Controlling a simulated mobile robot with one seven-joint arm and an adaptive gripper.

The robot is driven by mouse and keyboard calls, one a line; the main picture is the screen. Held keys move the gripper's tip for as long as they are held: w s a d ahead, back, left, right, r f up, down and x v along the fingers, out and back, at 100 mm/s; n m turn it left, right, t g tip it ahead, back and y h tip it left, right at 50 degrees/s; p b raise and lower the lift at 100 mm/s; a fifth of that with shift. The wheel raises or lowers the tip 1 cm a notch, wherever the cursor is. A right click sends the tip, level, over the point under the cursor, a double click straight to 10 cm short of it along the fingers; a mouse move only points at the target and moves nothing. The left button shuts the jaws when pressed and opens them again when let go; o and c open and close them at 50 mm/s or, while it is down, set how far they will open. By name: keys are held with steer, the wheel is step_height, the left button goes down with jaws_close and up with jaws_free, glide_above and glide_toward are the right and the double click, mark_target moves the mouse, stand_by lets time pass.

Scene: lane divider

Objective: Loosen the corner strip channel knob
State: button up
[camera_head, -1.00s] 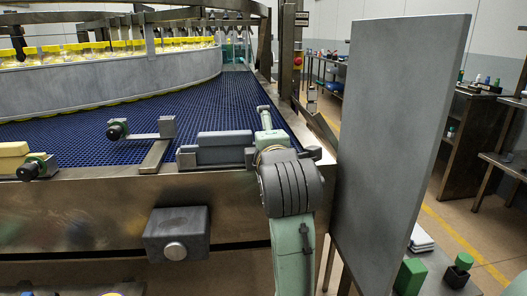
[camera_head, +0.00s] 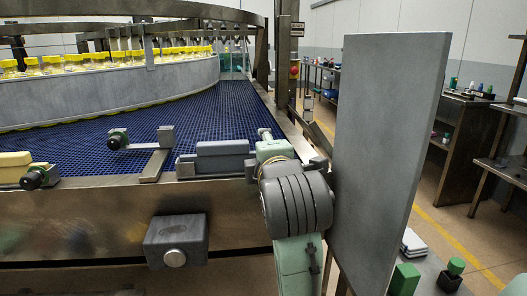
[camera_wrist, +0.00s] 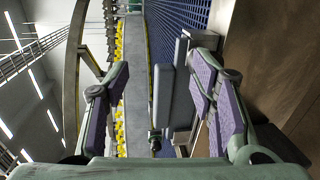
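Two black knobs with green collars sit on metal brackets at the conveyor: one farther in over the blue belt (camera_head: 118,138), one at the front left edge (camera_head: 36,177). I cannot tell which is the corner strip channel knob. My gripper (camera_head: 265,140) is at the conveyor's front right corner, right of both knobs and mostly hidden behind my grey wrist joint. In the wrist view my gripper (camera_wrist: 160,68) is open, its purple pads wide apart with nothing held. A small dark knob with green (camera_wrist: 155,139) shows low between the fingers, beyond them and not touching.
A grey block (camera_head: 223,156) lies on the conveyor edge just left of my gripper. A tall grey panel (camera_head: 388,150) stands close on the right. A control box (camera_head: 176,240) juts from the front. Yellow-capped bottles (camera_head: 90,60) stand behind a curved wall.

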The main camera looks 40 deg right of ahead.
steer(key=f+v, duration=0.1)
steer(key=v, duration=0.7)
steer(key=shift+s+a+f, duration=0.25)
steer(key=shift+s+f, duration=0.05)
steer(key=shift+f, duration=0.15)
stand_by(0.8)
